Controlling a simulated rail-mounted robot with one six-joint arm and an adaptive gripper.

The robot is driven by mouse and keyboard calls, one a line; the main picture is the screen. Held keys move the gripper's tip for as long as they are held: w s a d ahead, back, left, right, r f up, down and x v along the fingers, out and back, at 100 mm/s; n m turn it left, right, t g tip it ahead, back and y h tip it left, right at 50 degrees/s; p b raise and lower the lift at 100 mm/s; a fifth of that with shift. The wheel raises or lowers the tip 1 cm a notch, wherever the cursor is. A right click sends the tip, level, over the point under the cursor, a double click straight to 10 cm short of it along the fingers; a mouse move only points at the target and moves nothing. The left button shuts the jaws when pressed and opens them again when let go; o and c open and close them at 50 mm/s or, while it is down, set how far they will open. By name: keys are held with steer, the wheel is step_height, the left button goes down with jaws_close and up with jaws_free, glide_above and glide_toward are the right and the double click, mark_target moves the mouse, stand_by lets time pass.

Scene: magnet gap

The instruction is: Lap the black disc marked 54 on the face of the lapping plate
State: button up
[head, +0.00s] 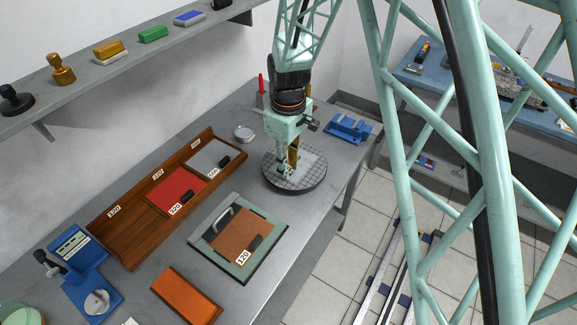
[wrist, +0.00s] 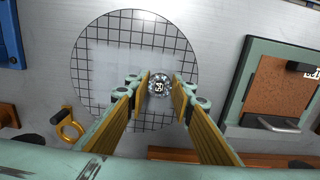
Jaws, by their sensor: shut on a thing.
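The lapping plate (head: 315,182) is a round grey disc with a dark grid, lying on the grey bench; in the wrist view (wrist: 108,38) its grid is partly covered by a pale, cloudy patch. My gripper (head: 287,173) points down over the plate. In the wrist view my gripper (wrist: 160,90) has its two yellow-padded fingers either side of a small round disc (wrist: 158,86), and is shut on it. The disc looks dark and shiny with a white label, too small to read surely. I cannot tell whether it touches the plate. In the head view the fingers hide the disc.
A green frame (head: 216,268) with a brown sheet marked 120 lies in front. A wooden tray (head: 128,235) with red and grey sheets stands left. A blue fixture (head: 348,128) stands behind the plate. An orange block (head: 187,295) lies near the front edge.

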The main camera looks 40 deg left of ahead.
mark_target(303, 156)
steer(key=shift+w+a+p, duration=0.15)
steer(key=shift+w+p, duration=0.1)
steer(key=shift+w, duration=2)
steer(key=shift+w+a+p, duration=0.15)
steer(key=shift+w+p, duration=0.1)
steer(key=shift+w, duration=2)
steer(key=shift+s, duration=0.1)
steer(key=shift+s+d+b, duration=0.2)
steer(key=shift+s+b, duration=0.3)
steer(key=shift+s, duration=1.7)
steer(key=shift+s+d+b, duration=0.15)
steer(key=shift+s+b, duration=0.3)
steer(key=shift+s, duration=1.75)
steer(key=shift+w, duration=0.15)
steer(key=shift+w+a+p, duration=0.2)
steer(key=shift+w+p, duration=0.1)
steer(key=shift+w, duration=1.9)
steer(key=shift+w+a+p, duration=0.15)
steer(key=shift+w+p, duration=0.15)
steer(key=shift+w, duration=1.85)
steer(key=shift+s+d+b, duration=0.15)
steer(key=shift+s+b, duration=0.3)
steer(key=shift+s, duration=1.8)
steer(key=shift+s+d+b, duration=0.15)
steer(key=shift+s+b, duration=0.3)
steer(key=shift+s, duration=1.8)
